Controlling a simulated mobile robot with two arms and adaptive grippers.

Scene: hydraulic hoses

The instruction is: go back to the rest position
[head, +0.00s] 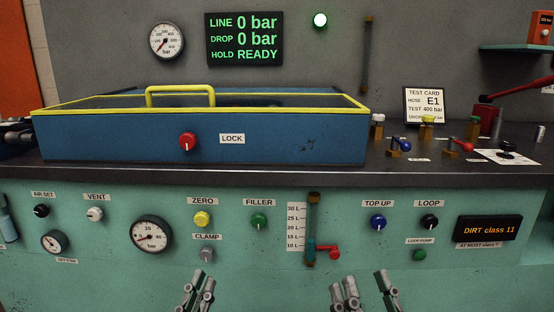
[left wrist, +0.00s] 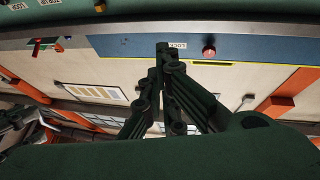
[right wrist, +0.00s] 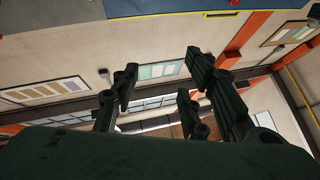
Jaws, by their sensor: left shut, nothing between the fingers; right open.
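My left gripper (head: 197,290) is at the bottom of the head view, in front of the teal panel, with its fingers together and empty. It also shows shut in the left wrist view (left wrist: 163,50). My right gripper (head: 362,288) is to its right at the same height, with its fingers apart and nothing between them. In the right wrist view (right wrist: 160,75) its fingers are also spread and empty. Both grippers are below the knobs of the panel and appear apart from it.
The teal panel (head: 110,270) carries knobs, gauges and a red-handled valve (head: 333,252). Above it is a dark worktop (head: 420,176) with a blue box (head: 270,148) that has a yellow handle (head: 180,90). Small levers (head: 400,143) and a test card (head: 426,105) stand at the right.

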